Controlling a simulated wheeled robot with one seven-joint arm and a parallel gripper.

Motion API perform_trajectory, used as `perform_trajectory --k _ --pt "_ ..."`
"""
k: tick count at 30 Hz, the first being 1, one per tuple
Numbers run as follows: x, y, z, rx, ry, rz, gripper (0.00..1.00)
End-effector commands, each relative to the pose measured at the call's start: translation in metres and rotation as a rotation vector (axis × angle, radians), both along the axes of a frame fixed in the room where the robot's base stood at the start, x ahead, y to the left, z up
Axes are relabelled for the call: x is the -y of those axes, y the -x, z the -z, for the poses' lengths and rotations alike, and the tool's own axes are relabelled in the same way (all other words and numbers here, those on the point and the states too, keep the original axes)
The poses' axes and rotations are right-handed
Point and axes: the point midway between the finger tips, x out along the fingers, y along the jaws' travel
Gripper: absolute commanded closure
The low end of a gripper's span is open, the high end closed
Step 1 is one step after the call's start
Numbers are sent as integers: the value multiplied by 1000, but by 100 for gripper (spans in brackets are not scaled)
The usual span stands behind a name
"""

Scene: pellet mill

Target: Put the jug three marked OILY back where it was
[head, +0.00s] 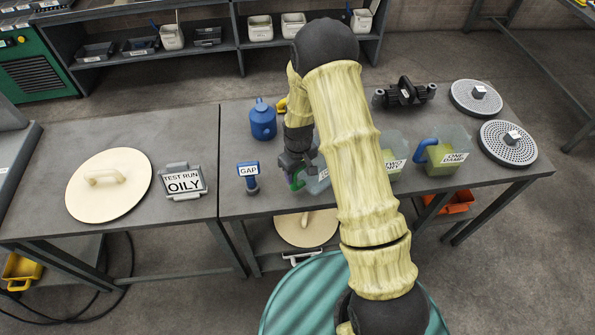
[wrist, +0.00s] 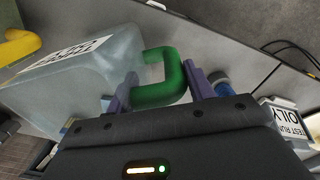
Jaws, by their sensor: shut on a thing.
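A translucent jug with a green handle (wrist: 163,80) fills the left of the wrist view. Its white label (wrist: 72,55) is upside down there and too blurred to read surely. My gripper (head: 292,172) is shut on the green handle, with a finger on either side of it. In the head view the jug (head: 319,180) is mostly hidden behind my arm, at the right table's front left. I cannot tell whether it touches the table. A sign (head: 183,182) reading TEST RUN OILY stands on the left table.
A blue post marked GAP (head: 249,178) stands just left of the jug. To the right are a jug (head: 397,150) partly behind my arm and a blue-handled jug marked ONE DAMP (head: 452,165). A blue can (head: 262,119) stands behind. A cream lidded disc (head: 108,195) lies on the left table.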

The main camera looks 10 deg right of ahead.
Motion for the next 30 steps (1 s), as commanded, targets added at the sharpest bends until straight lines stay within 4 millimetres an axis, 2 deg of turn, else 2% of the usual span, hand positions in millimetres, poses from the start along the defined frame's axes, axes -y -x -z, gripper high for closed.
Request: perform_trajectory --k 13,14,15,18,23,24,27,30 --pt "0 1 2 0 0 -2 100" --pt "0 1 2 1 -1 -2 45" --pt "0 1 2 1 -1 -2 37" --pt "0 1 2 0 0 -2 22" --pt "0 1 2 0 0 -2 22" --pt "0 1 3 0 0 -1 20" --pt "0 1 3 0 0 -1 0" --pt "0 1 3 0 0 -1 0"
